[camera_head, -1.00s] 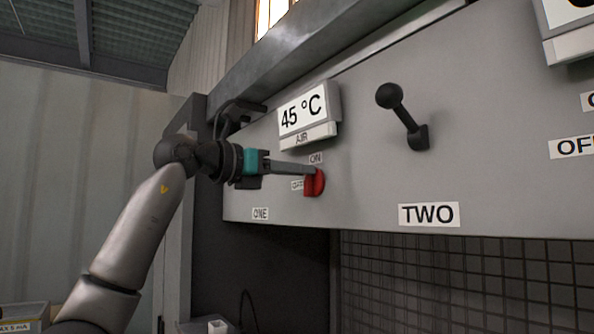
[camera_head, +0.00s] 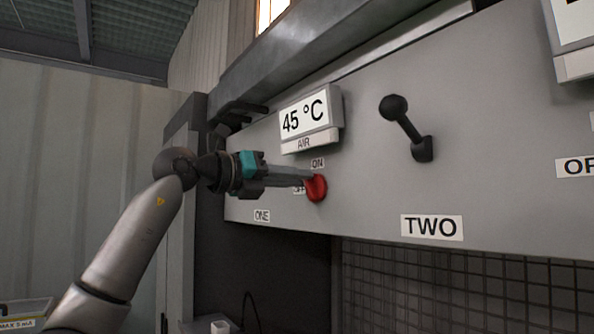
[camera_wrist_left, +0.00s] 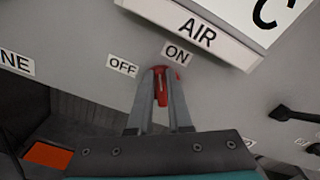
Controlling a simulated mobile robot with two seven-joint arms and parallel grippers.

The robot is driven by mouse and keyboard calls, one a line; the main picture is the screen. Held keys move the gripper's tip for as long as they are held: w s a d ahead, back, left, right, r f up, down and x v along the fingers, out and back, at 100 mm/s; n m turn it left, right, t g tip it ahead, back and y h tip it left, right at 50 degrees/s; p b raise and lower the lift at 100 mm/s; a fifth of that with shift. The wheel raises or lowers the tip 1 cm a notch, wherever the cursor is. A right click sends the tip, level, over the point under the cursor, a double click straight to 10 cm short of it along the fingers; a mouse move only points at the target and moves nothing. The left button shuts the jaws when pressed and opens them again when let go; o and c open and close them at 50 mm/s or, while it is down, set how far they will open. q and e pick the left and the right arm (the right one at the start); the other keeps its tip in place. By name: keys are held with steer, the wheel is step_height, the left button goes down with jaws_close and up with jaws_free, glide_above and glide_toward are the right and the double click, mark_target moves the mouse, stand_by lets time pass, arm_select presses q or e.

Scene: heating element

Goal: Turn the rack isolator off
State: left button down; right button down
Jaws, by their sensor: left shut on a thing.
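The rack isolator is a red rotary knob (camera_head: 317,189) on the grey panel, below the 45 °C AIR display. An ON label (camera_head: 317,163) sits just above it, and an OFF label (camera_head: 298,189) to its left is partly hidden by my fingers. My left gripper (camera_head: 309,178) reaches in from the left and is shut on the knob. In the left wrist view, the red knob (camera_wrist_left: 160,84) shows between the two fingertips, below the ON label (camera_wrist_left: 177,53) and right of the OFF label (camera_wrist_left: 122,66). The knob's exact angle is hard to tell. My right gripper is not in view.
The AIR display (camera_head: 310,118) juts out just above the knob. The panel between knob and lever is bare. A dark mesh (camera_head: 450,290) lies below the panel.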

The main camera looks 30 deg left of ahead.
arm_select(q)
steer(key=n+p, duration=0.1)
steer(key=n, duration=0.3)
steer(key=f+n+p, duration=0.1)
steer(key=n, duration=0.3)
steer(key=a+n+p, duration=0.1)
steer(key=n, duration=0.2)
steer(key=shift+w+f+n, duration=0.2)
steer(key=shift+f+n, duration=0.2)
stand_by(0.3)
steer(key=c, duration=0.8)
jaws_free()
steer(key=shift+c, duration=0.2)
